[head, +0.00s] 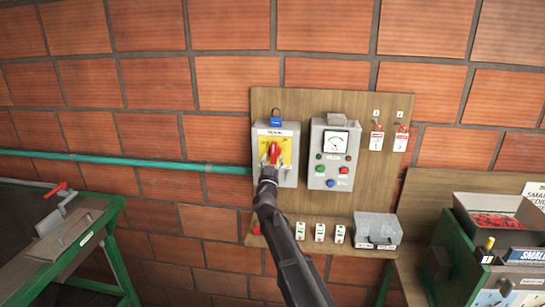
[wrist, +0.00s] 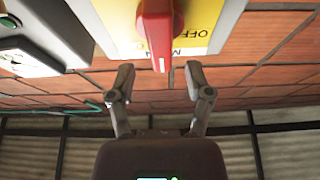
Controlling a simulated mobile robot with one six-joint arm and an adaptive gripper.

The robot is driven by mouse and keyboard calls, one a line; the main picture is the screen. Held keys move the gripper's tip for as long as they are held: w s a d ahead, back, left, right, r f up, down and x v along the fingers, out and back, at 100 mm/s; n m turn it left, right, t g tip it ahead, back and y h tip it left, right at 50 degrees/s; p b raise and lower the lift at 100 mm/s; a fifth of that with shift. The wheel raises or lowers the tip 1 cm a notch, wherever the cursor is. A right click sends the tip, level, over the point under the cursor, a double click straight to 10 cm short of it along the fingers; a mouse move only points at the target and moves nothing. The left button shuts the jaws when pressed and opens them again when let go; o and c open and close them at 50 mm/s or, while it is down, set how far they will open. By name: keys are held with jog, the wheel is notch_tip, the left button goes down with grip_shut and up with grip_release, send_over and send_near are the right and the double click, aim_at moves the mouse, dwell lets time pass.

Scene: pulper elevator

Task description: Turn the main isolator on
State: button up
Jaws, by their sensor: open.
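The main isolator (head: 290,176) is a grey box on a wooden board, with a yellow plate and a red rotary handle (head: 274,151). The handle looks upright in the head view. In the wrist view the red handle (wrist: 156,28) has a pale line along it, and inverted "OFF" lettering shows on the yellow plate (wrist: 203,28). No contact shows. In the head view my gripper (head: 272,164) covers the box's lower part.
A blue padlock (head: 276,118) sits at the isolator's top. A grey control box (head: 333,155) with a meter and buttons is close on the right. Red-and-white tags (head: 377,138) hang further right. A green pipe (head: 150,162) enters from the left. A green machine (head: 60,240) stands lower left.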

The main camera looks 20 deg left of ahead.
jog(key=s+d, duration=0.2)
jog(key=s, duration=0.8)
jog(key=shift+d, duration=0.15)
jog(key=shift+f, duration=0.1)
jog(key=d+f+n+g+y+b, duration=0.1)
jog(key=d+f+n+g+b, duration=0.25)
jog(key=d+f+g, duration=1.35)
jog(key=s+d+f+m+g+h, duration=0.1)
jog(key=s+d+f, duration=0.3)
jog(key=d, duration=0.6)
jog(key=s+d+f+m+g+h+b, duration=0.1)
jog(key=s+d+f+m+g+h, duration=0.1)
jog(key=s+d+f, duration=0.3)
jog(key=s+d+f+m+g+h, duration=0.2)
jog(key=s+d, duration=0.7)
jog(key=d, duration=0.7)
notch_tip(320, 180, down, 3)
jog(key=shift+d+r+m+h, duration=0.15)
jog(key=shift+d+m+h, duration=0.1)
jog(key=shift+m+h, duration=0.25)
jog(key=shift+s, duration=0.1)
